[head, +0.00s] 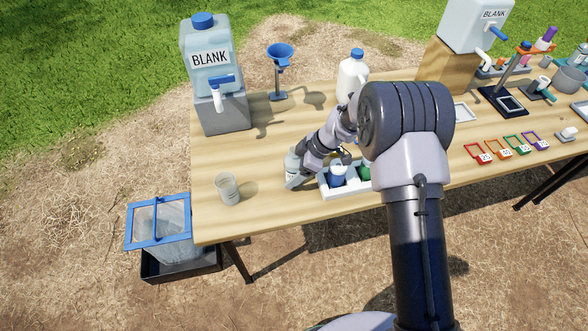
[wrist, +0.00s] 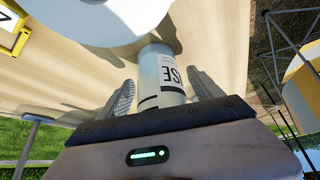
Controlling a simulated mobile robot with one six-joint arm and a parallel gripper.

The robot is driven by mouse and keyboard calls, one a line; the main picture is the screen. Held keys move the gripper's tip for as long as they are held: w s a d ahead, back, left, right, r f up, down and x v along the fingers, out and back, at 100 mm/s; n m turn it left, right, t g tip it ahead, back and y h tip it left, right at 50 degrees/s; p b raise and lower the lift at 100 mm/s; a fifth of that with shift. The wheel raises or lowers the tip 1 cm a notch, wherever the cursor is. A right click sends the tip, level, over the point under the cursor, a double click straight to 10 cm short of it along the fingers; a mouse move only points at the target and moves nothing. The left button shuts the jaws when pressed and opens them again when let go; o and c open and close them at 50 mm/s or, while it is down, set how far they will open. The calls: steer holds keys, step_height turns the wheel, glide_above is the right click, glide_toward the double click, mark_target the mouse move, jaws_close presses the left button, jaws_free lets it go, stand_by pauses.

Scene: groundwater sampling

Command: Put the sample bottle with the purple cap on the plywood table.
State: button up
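My gripper (wrist: 162,85) has its fingers on both sides of a clear bottle or cup (wrist: 160,72) with a white label ending in "SE". Narrow gaps seem to show between it and the fingers, so the gripper looks open around it. In the head view my gripper (head: 294,170) is low over the plywood table (head: 270,215), left of the white caddy, partly hidden by my arm. The only purple-topped item I see is a small one (head: 549,34) at the far right back, too small to identify surely. No purple cap shows near the gripper.
The white caddy (head: 342,192) holds blue- and green-topped bottles. A clear cup (head: 227,189) stands to its left. A white jug (head: 352,73), a blue funnel stand (head: 279,58) and a BLANK container (head: 207,60) stand behind.

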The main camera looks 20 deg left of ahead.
steer(key=shift+r+p, duration=0.25)
steer(key=shift+p, duration=0.05)
steer(key=s+d+r+m+t+p, duration=0.1)
steer(key=s+d+r+m, duration=0.3)
steer(key=r, duration=0.6)
steer(key=w+d+r+m+t+h+p, duration=0.1)
steer(key=d+r+m, duration=0.1)
steer(key=d+r, duration=0.55)
steer(key=s+d+r+m+t+p, duration=0.1)
steer(key=s+d+r+m+p, duration=0.2)
steer(key=r, duration=0.9)
steer(key=s+d+r+m+t+h+b, duration=0.1)
steer(key=s+d+r+m+t, duration=0.1)
steer(key=s+d+m, duration=0.4)
steer(key=s+d+r+m+t+h+b, duration=0.1)
steer(key=s+d+r+m+t, duration=0.1)
steer(key=s+d+m, duration=0.4)
steer(key=s+r+m, duration=0.1)
steer(key=s+m, duration=0.2)
steer(key=s, duration=0.3)
steer(key=shift+s+d+r+m+h, duration=0.25)
steer(key=shift+s+r+m+h, duration=0.05)
steer(key=shift+s+h, duration=0.1)
